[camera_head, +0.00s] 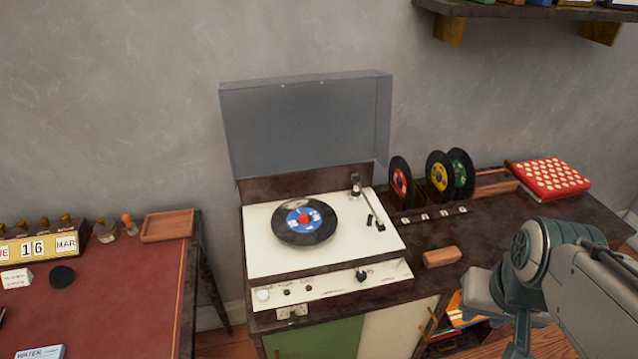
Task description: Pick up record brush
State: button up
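The record brush looks to be the small orange-brown wooden block (442,257). It lies on the dark cabinet top to the right of the white record player (262,252), near the front edge. It is in full view and nothing touches it from above. My arm comes in from the lower right, and its teal and grey links are to the right of the block, apart from it in the picture. My gripper's fingers do not show in this view.
The player's clear lid (305,125) stands open, with a record (305,222) on the platter. Several records stand upright in a rack (400,182) behind the block. A red patterned box (550,177) lies at the back right. A shelf (530,12) hangs above. A red-topped desk (120,290) stands left.

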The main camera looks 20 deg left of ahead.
aim_at(449, 254)
jog(key=u, duration=0.2)
jog(key=k, duration=0.55)
jog(key=u, duration=0.55)
jog(key=k, duration=0.7)
jog(key=z, duration=0.5)
jog(key=i, duration=0.6)
jog(key=z, duration=0.45)
jog(key=i, duration=1.05)
jog(key=u, duration=0.6)
